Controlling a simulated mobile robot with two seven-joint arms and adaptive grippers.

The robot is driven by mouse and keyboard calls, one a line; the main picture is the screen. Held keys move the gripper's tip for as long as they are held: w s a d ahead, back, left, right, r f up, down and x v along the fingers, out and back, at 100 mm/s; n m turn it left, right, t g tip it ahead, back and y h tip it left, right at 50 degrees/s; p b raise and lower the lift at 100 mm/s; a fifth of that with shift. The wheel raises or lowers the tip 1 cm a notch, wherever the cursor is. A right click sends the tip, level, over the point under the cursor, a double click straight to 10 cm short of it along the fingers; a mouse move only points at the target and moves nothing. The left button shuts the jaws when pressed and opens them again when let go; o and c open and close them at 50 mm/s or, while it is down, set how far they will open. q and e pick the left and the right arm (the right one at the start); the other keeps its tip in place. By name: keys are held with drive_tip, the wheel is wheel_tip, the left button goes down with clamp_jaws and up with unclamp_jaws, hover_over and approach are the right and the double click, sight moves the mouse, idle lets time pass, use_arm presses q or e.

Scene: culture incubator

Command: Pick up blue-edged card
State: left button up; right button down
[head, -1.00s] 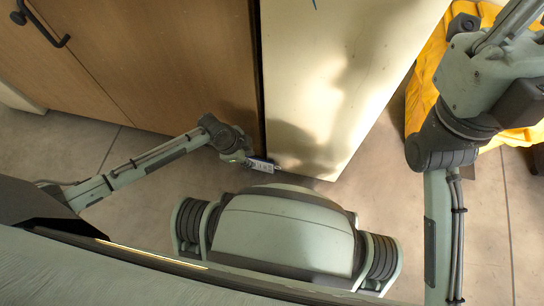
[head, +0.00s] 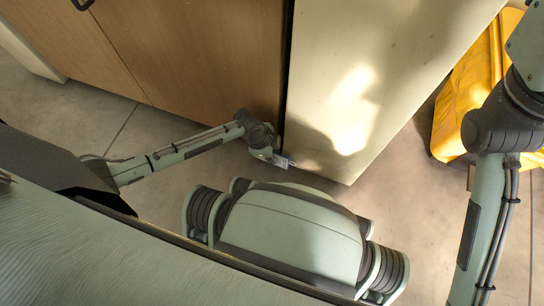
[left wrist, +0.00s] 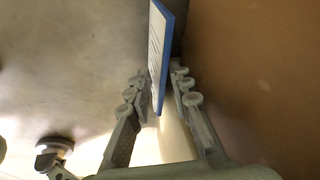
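The blue-edged card (left wrist: 157,50) stands on edge between the fingertips of my left gripper (left wrist: 159,74) in the left wrist view. Its pale printed face shows on the left and its blue edge faces the camera. The fingers are close against both sides and look shut on it. In the head view, my left gripper (head: 273,156) is low, by the foot of the cabinets, with the small pale card (head: 285,162) at its tip. The card's print is too small to read. My right arm shows at the right, but its gripper is outside the picture.
A brown wooden cabinet (head: 200,60) with a dark handle stands at the upper left. A cream cabinet (head: 375,75) stands beside it, close to my left gripper. A yellow item (head: 465,100) lies at the right. Bare floor (head: 410,200) shows between these and my base.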

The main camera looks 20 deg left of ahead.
use_arm(q)
drive_tip(key=shift+f, duration=0.25)
idle(0.3)
drive_tip(key=shift+c, duration=0.3)
clamp_jaws()
